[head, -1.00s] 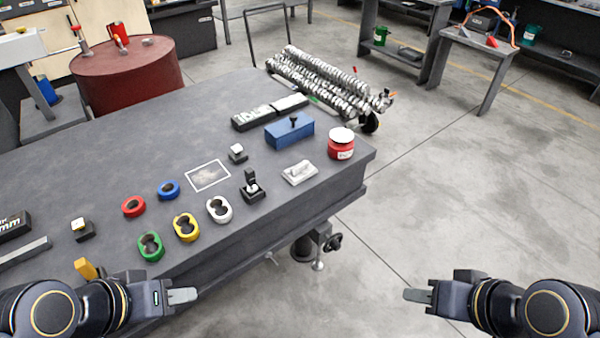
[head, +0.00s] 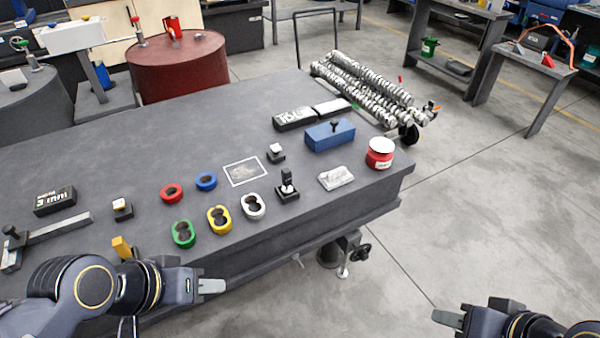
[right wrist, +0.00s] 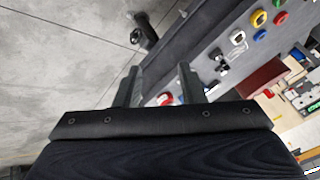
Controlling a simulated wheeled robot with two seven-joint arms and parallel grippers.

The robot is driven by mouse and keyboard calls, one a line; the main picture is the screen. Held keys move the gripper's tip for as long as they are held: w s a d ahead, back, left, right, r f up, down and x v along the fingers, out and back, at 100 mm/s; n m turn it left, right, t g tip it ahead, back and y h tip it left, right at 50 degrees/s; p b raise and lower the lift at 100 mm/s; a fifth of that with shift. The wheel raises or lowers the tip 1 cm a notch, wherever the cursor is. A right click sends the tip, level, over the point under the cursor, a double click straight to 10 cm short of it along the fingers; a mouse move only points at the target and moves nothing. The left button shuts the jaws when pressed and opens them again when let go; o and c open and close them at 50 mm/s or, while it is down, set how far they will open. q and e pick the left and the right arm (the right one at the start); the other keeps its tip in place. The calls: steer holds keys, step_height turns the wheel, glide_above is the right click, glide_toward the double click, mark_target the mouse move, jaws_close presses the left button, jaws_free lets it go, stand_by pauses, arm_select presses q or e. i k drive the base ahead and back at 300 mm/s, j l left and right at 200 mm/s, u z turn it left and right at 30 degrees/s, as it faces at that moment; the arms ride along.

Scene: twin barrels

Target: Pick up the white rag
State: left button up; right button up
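The white rag (head: 337,177) lies as a small crumpled pad on the grey table (head: 120,155), near its right end, in the head view. It is between a black stand and a red tin. My left gripper (head: 212,287) is at the table's front edge, left of and nearer than the rag; its fingers overlap, so its opening is unclear. My right gripper (head: 447,318) is over the floor at the lower right, well apart from the rag. In the right wrist view its two fingers (right wrist: 158,80) stand apart with nothing held between them. I cannot make out the rag surely there.
The red tin (head: 380,153) with a white lid stands right of the rag. The black stand (head: 287,185) is on its left, the blue box (head: 330,134) behind it. Several coloured rings lie further left. A vise (head: 343,252) hangs under the front edge. Floor at right is clear.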

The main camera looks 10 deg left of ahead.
mark_target(339, 176)
steer(key=i+u, duration=0.7)
steer(key=i+l+u, duration=0.2)
steer(key=i+u, duration=0.2)
